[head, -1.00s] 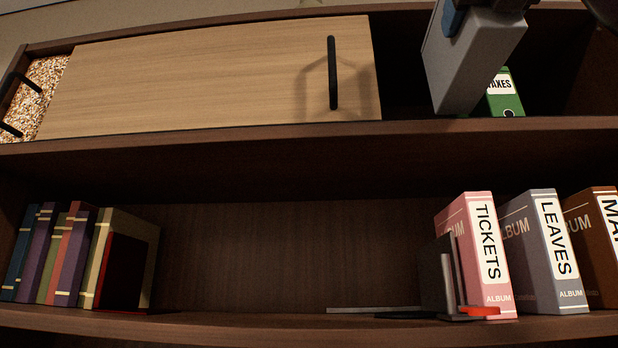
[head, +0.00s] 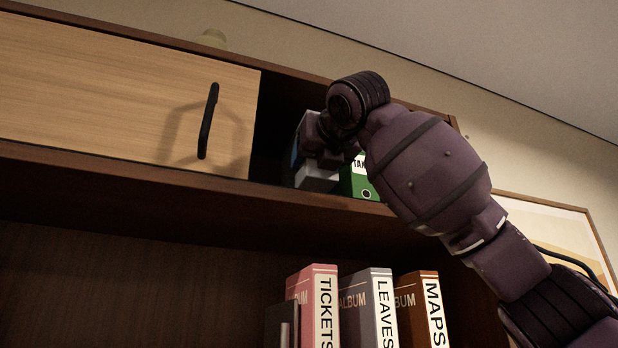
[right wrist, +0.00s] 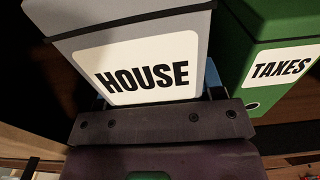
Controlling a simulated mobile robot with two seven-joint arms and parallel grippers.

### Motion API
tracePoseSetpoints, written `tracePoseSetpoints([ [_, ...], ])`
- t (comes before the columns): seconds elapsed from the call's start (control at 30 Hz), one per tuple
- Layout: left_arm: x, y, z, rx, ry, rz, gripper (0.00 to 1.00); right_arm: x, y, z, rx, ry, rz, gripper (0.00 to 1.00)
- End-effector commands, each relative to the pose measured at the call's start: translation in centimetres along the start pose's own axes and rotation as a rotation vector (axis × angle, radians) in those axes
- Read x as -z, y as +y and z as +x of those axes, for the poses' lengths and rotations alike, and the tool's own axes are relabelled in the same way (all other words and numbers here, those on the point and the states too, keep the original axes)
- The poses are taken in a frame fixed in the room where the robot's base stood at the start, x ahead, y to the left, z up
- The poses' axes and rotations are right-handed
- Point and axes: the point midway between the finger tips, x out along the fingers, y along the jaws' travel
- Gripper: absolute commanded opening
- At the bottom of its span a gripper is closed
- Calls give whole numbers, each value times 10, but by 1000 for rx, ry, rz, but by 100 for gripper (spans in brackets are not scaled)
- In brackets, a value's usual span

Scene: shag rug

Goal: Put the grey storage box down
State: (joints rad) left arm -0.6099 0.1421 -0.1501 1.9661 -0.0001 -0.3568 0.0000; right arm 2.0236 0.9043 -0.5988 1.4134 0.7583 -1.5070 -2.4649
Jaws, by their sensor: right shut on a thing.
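The grey storage box (right wrist: 140,40), labelled HOUSE, fills the middle of the right wrist view. In the head view only a small part of the grey box (head: 316,179) shows inside the open upper compartment, left of the green TAXES binder (head: 357,182). My right gripper (right wrist: 152,104) is shut on the grey box; its fingers are mostly hidden. In the head view my right gripper (head: 318,145) reaches into the compartment, partly covered by its own wrist. I cannot tell if the box bottom touches the shelf. My left gripper is not in view.
The wooden sliding door (head: 110,85) with a black handle (head: 208,121) bounds the opening on the left. The green binder also shows close on the right in the wrist view (right wrist: 270,50). Albums and a bookend (head: 283,325) stand on the shelf below.

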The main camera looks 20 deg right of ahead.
Motion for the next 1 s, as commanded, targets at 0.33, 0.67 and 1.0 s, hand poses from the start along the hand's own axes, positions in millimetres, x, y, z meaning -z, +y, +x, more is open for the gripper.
tracePoseSetpoints([
  [0.33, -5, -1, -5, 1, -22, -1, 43, 2, 0, 31, -1, -3, 0, 24],
  [0.67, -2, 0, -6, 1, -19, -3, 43, 33, 0, 30, -1, -3, 0, 24],
  [1.0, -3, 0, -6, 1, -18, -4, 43, 35, 0, 30, -1, -3, 1, 24],
])
